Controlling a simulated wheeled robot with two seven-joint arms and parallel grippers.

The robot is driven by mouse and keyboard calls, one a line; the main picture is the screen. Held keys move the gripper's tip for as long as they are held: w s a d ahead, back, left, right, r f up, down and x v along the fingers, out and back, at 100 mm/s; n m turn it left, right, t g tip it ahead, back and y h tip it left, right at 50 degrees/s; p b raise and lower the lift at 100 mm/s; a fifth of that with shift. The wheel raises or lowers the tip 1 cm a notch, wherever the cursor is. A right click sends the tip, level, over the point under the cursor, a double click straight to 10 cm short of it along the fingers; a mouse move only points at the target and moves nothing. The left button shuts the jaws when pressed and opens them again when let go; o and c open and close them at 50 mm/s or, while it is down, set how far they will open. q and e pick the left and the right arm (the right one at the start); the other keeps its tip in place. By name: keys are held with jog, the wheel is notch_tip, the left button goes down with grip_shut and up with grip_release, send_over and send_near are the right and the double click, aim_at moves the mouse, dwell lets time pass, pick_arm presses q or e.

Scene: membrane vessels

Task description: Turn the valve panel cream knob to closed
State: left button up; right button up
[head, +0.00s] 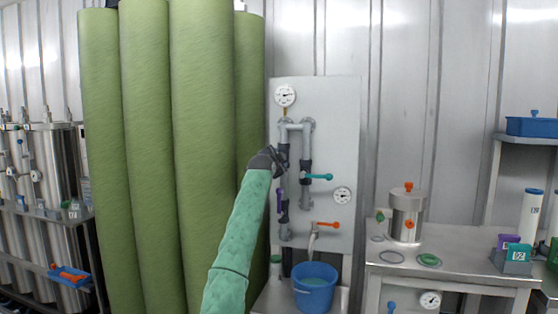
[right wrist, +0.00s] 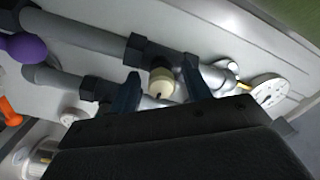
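The cream knob (right wrist: 161,82) sits on a dark valve body on the grey pipework, seen in the right wrist view. My right gripper (right wrist: 162,90) is open, with one dark finger on each side of the knob and a visible gap to each. In the head view my right gripper (head: 271,158) is at the upper left pipe of the white valve panel (head: 340,120). It hides the cream knob there. My left gripper is not in view.
The panel also carries a teal handle (head: 319,177), a purple handle (head: 280,200), an orange handle (head: 328,225) and a gauge (head: 285,95). A blue bucket (head: 315,289) stands below. Tall green cylinders (head: 205,120) rise close on the left.

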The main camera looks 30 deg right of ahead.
jog(key=v, duration=0.7)
jog(key=shift+s+a, duration=0.25)
jog(key=shift+s, duration=0.05)
dwell(0.4)
